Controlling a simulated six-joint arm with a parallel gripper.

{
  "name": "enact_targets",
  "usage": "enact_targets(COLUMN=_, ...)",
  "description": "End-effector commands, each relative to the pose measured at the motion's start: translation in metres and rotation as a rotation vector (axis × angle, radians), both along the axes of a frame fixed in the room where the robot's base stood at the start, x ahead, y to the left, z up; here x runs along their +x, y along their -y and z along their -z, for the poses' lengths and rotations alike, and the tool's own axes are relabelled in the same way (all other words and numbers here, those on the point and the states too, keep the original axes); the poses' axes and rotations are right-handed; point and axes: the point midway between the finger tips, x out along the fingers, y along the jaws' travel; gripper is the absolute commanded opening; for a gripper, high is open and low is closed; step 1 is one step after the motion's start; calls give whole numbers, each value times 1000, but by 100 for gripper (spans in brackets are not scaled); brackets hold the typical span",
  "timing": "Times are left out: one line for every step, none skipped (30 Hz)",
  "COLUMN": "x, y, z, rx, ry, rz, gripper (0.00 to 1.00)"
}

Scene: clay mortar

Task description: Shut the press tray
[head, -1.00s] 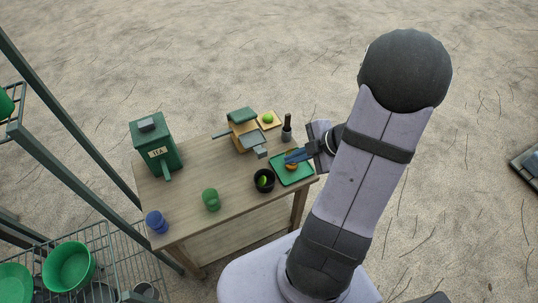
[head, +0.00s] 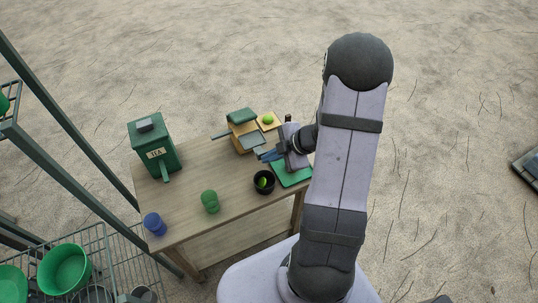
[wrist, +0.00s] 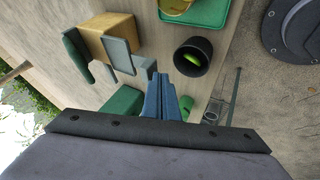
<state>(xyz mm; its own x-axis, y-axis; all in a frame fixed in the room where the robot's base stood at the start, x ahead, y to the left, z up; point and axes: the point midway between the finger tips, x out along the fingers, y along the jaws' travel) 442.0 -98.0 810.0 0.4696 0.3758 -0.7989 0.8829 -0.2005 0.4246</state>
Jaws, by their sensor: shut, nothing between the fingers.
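The press (head: 241,127) is a yellow-tan box with a green top at the back of the table; the wrist view also shows it (wrist: 104,38). Its grey tray (head: 252,140) sticks out of the front, and the wrist view shows this tray (wrist: 119,56) with a grey handle block (wrist: 139,64) at its outer end. My gripper (head: 263,155) has blue fingers, which are shut and empty. In the wrist view the fingertips (wrist: 160,77) are close to the handle block, just right of it. I cannot tell whether they touch.
A black cup (head: 264,181) with a green item inside stands near my gripper. A green tray (head: 293,176) lies under my wrist. A green tea box (head: 153,146), green cup (head: 210,201) and blue cup (head: 154,223) stand leftward.

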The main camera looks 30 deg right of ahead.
Motion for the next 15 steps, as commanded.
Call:
enact_targets(x=2, y=0, z=0, rx=0, ry=0, rz=-1, gripper=0)
enact_targets(x=3, y=0, z=0, rx=0, ry=0, rz=-1, gripper=0)
enact_targets(x=3, y=0, z=0, rx=0, ry=0, rz=-1, gripper=0)
enact_targets(x=3, y=0, z=0, rx=0, ry=0, rz=-1, gripper=0)
enact_targets(x=3, y=0, z=0, rx=0, ry=0, rz=-1, gripper=0)
enact_targets(x=3, y=0, z=0, rx=0, ry=0, rz=-1, gripper=0)
enact_targets(x=3, y=0, z=0, rx=0, ry=0, rz=-1, gripper=0)
enact_targets(x=3, y=0, z=0, rx=0, ry=0, rz=-1, gripper=0)
enact_targets(x=3, y=0, z=0, rx=0, ry=0, rz=-1, gripper=0)
enact_targets(x=3, y=0, z=0, rx=0, ry=0, rz=-1, gripper=0)
enact_targets(x=3, y=0, z=0, rx=0, ry=0, rz=-1, gripper=0)
enact_targets(x=3, y=0, z=0, rx=0, ry=0, rz=-1, gripper=0)
enact_targets(x=4, y=0, z=0, rx=0, ry=0, rz=-1, gripper=0)
enact_targets(x=5, y=0, z=-1, rx=0, ry=0, rz=-1, gripper=0)
enact_targets(x=7, y=0, z=-1, rx=-1, ry=0, rz=-2, gripper=0)
